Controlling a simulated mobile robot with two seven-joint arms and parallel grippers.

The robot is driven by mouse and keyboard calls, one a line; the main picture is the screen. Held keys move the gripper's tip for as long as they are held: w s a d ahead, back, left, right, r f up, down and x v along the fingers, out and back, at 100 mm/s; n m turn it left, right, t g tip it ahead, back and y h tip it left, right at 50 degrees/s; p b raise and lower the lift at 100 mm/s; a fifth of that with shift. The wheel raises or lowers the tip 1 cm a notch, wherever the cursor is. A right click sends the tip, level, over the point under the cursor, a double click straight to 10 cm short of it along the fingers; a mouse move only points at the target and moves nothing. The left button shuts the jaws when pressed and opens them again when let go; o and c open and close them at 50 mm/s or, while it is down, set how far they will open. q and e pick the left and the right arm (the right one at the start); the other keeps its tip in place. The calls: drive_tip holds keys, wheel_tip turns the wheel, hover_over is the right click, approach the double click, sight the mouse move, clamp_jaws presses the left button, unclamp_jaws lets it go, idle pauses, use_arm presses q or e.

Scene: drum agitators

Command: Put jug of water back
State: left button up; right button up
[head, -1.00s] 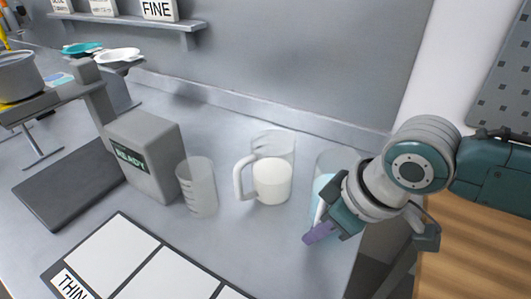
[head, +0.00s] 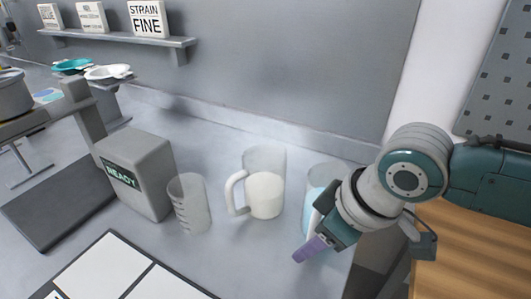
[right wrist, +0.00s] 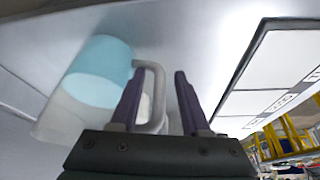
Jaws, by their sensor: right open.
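The jug of water (head: 313,190) is a clear jug with light blue liquid, standing on the grey counter near its right end. In the head view my arm partly hides it. It also shows in the right wrist view (right wrist: 98,72), with its pale handle (right wrist: 159,100) toward me. My right gripper (head: 314,247) is at the jug's near side. Its purple fingers are open, and the handle shows between them in the right wrist view, not clamped. My left gripper is out of view.
A jug of white liquid (head: 265,195) stands just left of the water jug. A clear measuring beaker (head: 190,205) and a grey box reading READY (head: 140,175) stand further left. White panels (head: 100,270) lie in front. A signed shelf (head: 120,38) is on the wall.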

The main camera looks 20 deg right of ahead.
drive_tip(key=p+v, duration=0.2)
drive_tip(key=v, duration=0.9)
drive_tip(key=s+a, duration=0.6)
drive_tip(key=s, duration=0.1)
drive_tip(key=s+d+m+h, duration=0.2)
drive_tip(key=s+d+m, duration=0.1)
drive_tip(key=s, duration=0.3)
drive_tip(key=shift+s+d+r+m, duration=0.25)
drive_tip(key=shift+d+m, duration=0.15)
drive_tip(key=shift+d, duration=0.15)
